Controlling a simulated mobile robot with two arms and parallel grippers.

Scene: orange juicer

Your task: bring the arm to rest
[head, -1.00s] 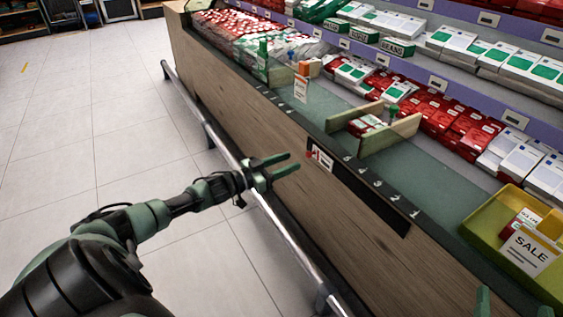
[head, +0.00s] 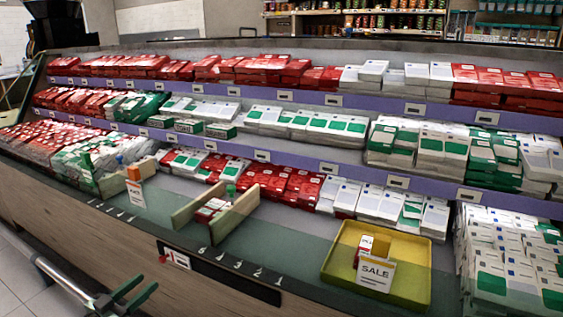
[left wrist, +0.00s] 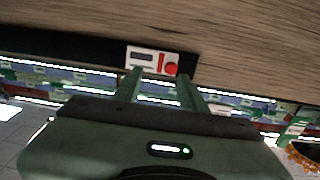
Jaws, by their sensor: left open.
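My left gripper (head: 149,281) is at the bottom left of the head view, low in front of the counter's wooden side. Its two green fingers are apart with nothing between them. In the left wrist view the open fingers (left wrist: 160,74) point toward a small white panel with a red button (left wrist: 171,68). That panel (head: 174,258) also shows on the counter front in the head view, above and right of the gripper; a gap lies between them. My right gripper is not in view.
Stocked shelves rise behind.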

